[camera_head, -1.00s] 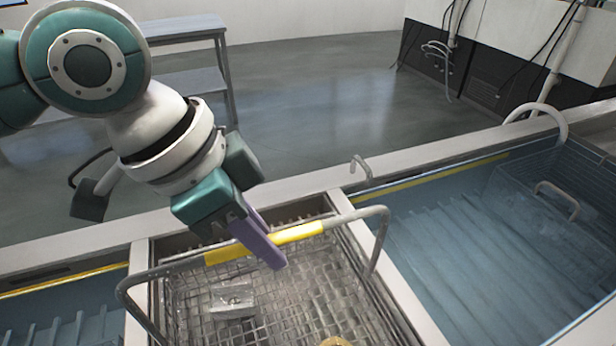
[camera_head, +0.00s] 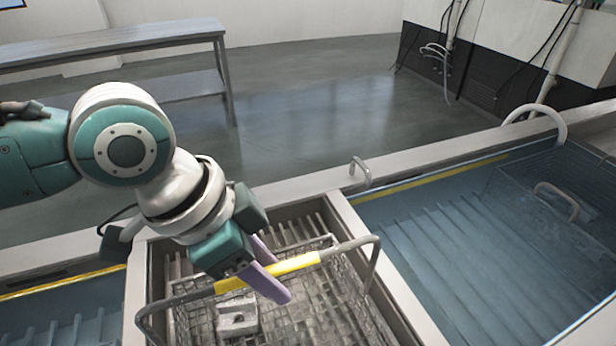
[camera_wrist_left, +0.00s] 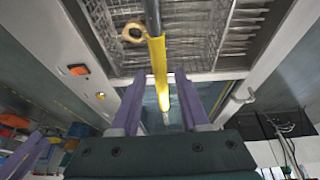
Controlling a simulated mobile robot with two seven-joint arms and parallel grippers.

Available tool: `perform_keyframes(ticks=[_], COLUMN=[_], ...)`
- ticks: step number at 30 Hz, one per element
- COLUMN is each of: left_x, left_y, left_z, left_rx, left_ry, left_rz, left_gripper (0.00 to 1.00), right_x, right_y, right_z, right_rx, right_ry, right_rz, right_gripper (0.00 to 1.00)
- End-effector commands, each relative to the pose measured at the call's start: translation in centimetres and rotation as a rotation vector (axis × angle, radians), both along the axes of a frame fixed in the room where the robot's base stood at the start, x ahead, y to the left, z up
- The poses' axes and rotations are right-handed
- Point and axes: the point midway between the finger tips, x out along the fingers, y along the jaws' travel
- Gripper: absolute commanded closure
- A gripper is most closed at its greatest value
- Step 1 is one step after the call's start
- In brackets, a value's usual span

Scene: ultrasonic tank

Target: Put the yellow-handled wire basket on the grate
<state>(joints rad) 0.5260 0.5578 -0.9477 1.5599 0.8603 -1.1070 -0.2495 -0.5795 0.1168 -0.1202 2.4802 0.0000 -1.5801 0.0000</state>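The wire basket (camera_head: 330,290) with the yellow handle grip (camera_head: 268,272) is in the middle compartment. It appears to sit on the slatted grate (camera_head: 300,228), whose bars show behind it; its underside is hidden. My left gripper (camera_head: 268,268) is at the yellow grip, with one purple finger on each side of it. In the left wrist view the fingers (camera_wrist_left: 161,103) are spread, with gaps beside the yellow bar (camera_wrist_left: 159,70).
A metal block (camera_head: 237,318) lies in the basket, and a brass ring (camera_wrist_left: 135,30) shows in the wrist view. A water tank (camera_head: 450,240) with another wire basket (camera_head: 545,200) is to the right. Another tank (camera_head: 70,320) is left. A grey bench (camera_head: 120,42) stands behind.

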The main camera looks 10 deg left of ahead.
Motion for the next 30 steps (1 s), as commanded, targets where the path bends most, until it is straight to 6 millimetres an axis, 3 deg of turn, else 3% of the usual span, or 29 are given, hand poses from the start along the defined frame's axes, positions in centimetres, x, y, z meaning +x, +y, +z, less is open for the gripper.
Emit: perform_keyframes(ticks=[11, 24, 30], left_x=[-0.1, -1.8, -2.5], left_y=[0.4, 3.3, 3.6], left_z=[1.0, 9.3, 10.8], left_rx=[-0.001, 0.0, -0.004], left_ry=[-0.002, -0.004, -0.001], left_rz=[0.0, 0.0, -0.002], left_gripper=[0.53, 0.53, 0.53], right_x=[0.0, 0.0, 0.0], right_y=[0.0, -0.2, -0.2], right_z=[0.2, 1.0, 1.0], right_rx=[-0.001, -0.007, -0.006], right_ry=[0.0, 0.0, 0.001], right_rz=[0.001, 0.004, 0.004], right_gripper=[0.5, 0.5, 0.5])
